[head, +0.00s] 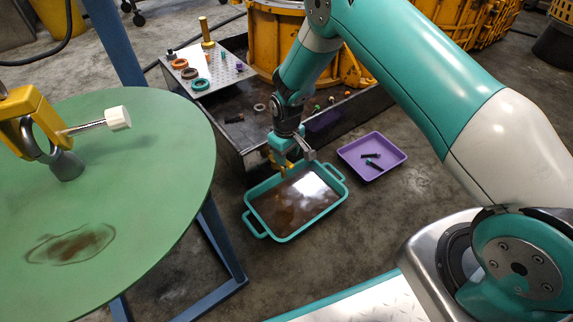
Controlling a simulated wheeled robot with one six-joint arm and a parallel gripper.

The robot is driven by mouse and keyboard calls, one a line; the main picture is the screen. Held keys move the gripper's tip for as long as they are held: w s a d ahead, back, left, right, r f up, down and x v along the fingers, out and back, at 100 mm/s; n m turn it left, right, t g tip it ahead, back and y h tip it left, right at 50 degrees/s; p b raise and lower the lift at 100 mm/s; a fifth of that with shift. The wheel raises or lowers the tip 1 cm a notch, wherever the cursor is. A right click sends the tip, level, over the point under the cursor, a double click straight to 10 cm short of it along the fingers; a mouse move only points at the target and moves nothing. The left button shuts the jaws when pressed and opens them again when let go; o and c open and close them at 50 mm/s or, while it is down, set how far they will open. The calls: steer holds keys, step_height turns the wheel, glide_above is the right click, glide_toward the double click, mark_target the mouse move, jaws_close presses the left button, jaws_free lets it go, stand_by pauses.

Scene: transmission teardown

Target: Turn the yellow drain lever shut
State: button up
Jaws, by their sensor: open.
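My gripper (289,161) is open and points down at the front edge of the metal bench, above the far end of the teal tray. A small yellow piece (291,168), which looks like the drain lever, shows at the jaws. Most of it is hidden by my gripper, so its angle and whether the jaws touch it cannot be told. The teal drain tray (249,223) lies on the floor below, with dark brown liquid (290,205) in it.
A purple tray (388,155) with dark bolts stands to the right on the floor. The metal bench (240,148) holds loose rings, bolts and a perforated plate (209,70). A yellow housing (277,40) stands behind. A green round table (150,150) fills the left.

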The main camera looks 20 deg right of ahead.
step_height(320, 180, down, 2)
steer(key=shift+b, duration=0.3)
jaws_close()
